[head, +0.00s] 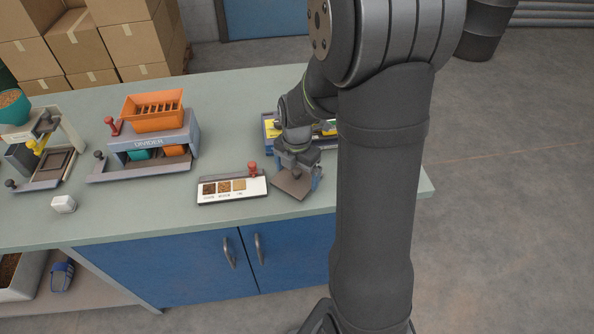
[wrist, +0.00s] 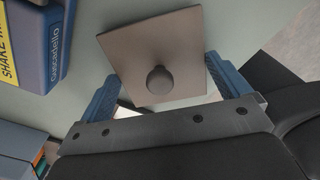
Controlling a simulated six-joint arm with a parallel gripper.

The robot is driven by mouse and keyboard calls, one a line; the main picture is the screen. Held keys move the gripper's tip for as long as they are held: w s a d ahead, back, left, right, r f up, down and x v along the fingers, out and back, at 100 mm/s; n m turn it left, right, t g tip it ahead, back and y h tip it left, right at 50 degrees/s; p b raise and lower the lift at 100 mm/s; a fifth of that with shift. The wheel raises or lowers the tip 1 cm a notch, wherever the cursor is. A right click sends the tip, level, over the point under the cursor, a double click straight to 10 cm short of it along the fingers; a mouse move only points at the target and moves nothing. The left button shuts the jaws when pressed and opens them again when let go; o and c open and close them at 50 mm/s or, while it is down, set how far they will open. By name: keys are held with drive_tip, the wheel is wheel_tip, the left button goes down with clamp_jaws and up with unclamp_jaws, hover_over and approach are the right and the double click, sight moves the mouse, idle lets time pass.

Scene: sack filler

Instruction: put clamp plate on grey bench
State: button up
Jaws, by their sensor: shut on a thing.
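The clamp plate (head: 291,184) is a flat grey-brown square with a round knob in its middle. In the wrist view the plate (wrist: 150,45) shows between the two blue fingers of my gripper (wrist: 163,88), knob toward the camera. My gripper (head: 296,172) is shut on it, near the front right edge of the grey bench (head: 235,115). The plate is over the bench top; I cannot tell whether it touches it. The bench top also shows in the wrist view (wrist: 40,110). My arm hides the bench's right part.
Left of the plate lies a white sample card (head: 232,190) with a red-knobbed stand. A blue case (head: 268,130), partly hidden, is just behind my gripper; it shows in the wrist view (wrist: 55,60). The divider (head: 150,145) with its orange hopper stands further left. Bench between them is clear.

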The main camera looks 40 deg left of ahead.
sight(297, 171)
drive_tip(key=shift+f, duration=0.1)
drive_tip(key=o, duration=0.7)
drive_tip(key=shift+o, duration=0.2)
wheel_tip(297, 171, up, 12)
drive_tip(key=shift+f, duration=5.2)
